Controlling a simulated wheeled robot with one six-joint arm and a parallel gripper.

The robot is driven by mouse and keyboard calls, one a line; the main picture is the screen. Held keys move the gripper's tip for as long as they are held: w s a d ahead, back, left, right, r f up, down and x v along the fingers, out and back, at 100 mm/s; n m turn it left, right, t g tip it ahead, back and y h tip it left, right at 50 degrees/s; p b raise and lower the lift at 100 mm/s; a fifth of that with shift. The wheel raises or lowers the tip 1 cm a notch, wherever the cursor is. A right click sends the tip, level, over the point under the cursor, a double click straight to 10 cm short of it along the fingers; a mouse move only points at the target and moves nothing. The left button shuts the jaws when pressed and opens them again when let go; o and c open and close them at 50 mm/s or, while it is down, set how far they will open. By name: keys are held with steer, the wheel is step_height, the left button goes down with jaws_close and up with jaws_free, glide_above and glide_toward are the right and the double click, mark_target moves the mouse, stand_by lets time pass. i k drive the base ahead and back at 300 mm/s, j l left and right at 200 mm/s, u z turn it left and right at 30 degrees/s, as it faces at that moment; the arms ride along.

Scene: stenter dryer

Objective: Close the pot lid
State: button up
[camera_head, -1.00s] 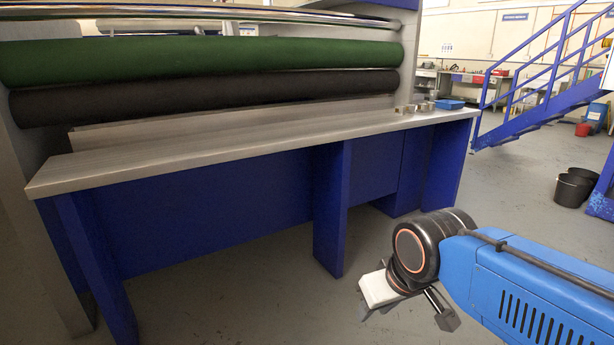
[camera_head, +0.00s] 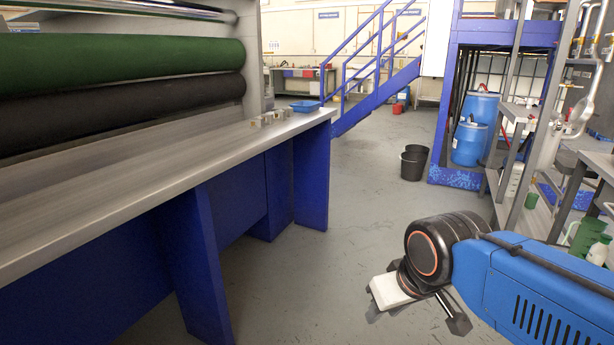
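No pot or pot lid can be clearly made out in this view. Small metallic items (camera_head: 268,117) stand near the far end of the long grey bench (camera_head: 150,160), too small to tell whether one is a pot. My gripper (camera_head: 415,300) is at the lower right, over open floor and well away from the bench.
A blue tray (camera_head: 304,106) sits at the bench's far end. Blue stairs (camera_head: 365,90) rise behind. Blue barrels (camera_head: 470,140) and metal racks (camera_head: 510,150) stand at right.

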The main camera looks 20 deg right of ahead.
mark_target(588, 112)
steer(key=i+l+z, duration=0.2)
steer(key=z, duration=0.25)
steer(key=i+z, duration=0.65)
steer(key=z, duration=0.2)
steer(key=i+z, duration=0.4)
steer(key=k+j, duration=0.05)
steer(key=k, duration=0.05)
